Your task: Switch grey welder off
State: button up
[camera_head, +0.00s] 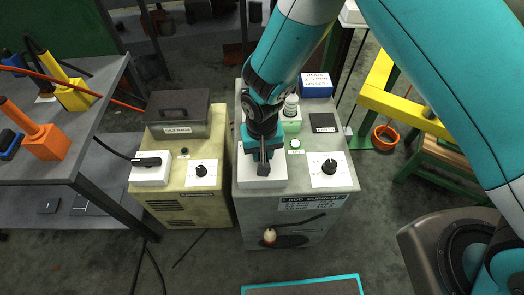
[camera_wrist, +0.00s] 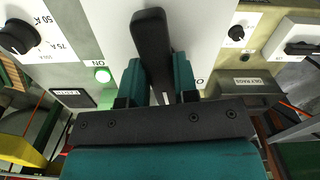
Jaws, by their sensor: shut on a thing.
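The grey welder (camera_head: 262,215) stands in the middle of the head view. Its white switch plate (camera_head: 262,182) is at the left of its top, below my gripper (camera_head: 262,150). In the wrist view, the black switch handle (camera_wrist: 150,35) lies between the teal fingers of my gripper (camera_wrist: 158,82). The fingers are shut on it from both sides. The wrist view is turned over relative to the head view. My gripper hides part of the switch in the head view.
A beige welder (camera_head: 182,200) with its own black switch (camera_head: 148,162) stands close on the left. A grey shelf (camera_head: 75,190) is at far left.

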jog(key=n+b, duration=0.1)
jog(key=n, duration=0.3)
jog(key=shift+n, duration=0.3)
jog(key=n, duration=0.3)
jog(key=shift+d+n+b, duration=0.1)
jog(key=shift+n+b, duration=0.2)
jog(key=n, duration=0.4)
jog(key=shift+w+b, duration=0.15)
jog(key=shift+b, duration=0.15)
jog(key=shift+n, duration=1.9)
jog(key=o, duration=0.9)
notch_tip(320, 180, up, 18)
jog(key=shift+f+b, duration=0.25)
jog(key=shift+b, duration=0.7)
